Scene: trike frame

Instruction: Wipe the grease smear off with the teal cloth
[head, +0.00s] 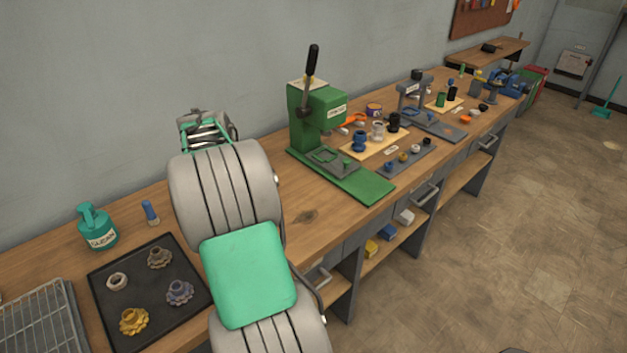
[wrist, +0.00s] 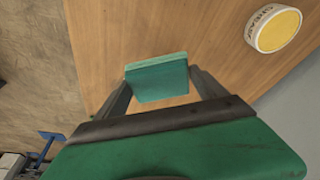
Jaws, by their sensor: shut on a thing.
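My gripper (wrist: 160,92) shows in the wrist view, with its two dark fingers on either side of the teal cloth (wrist: 157,78). It is shut on the cloth, which looks like a flat folded pad above the wooden bench top. I cannot tell whether the cloth touches the wood. In the head view my own arm hides most of the area around the gripper, and I cannot make out the cloth there. No smear is clear in the wrist view.
A yellow-topped tin labelled grease (wrist: 273,28) stands near the cloth. A green press (head: 318,120) stands behind the mark. A dark tray (head: 195,270) with gears and a teal CLEAN bottle (head: 97,230) are at left. The bench around the mark is clear.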

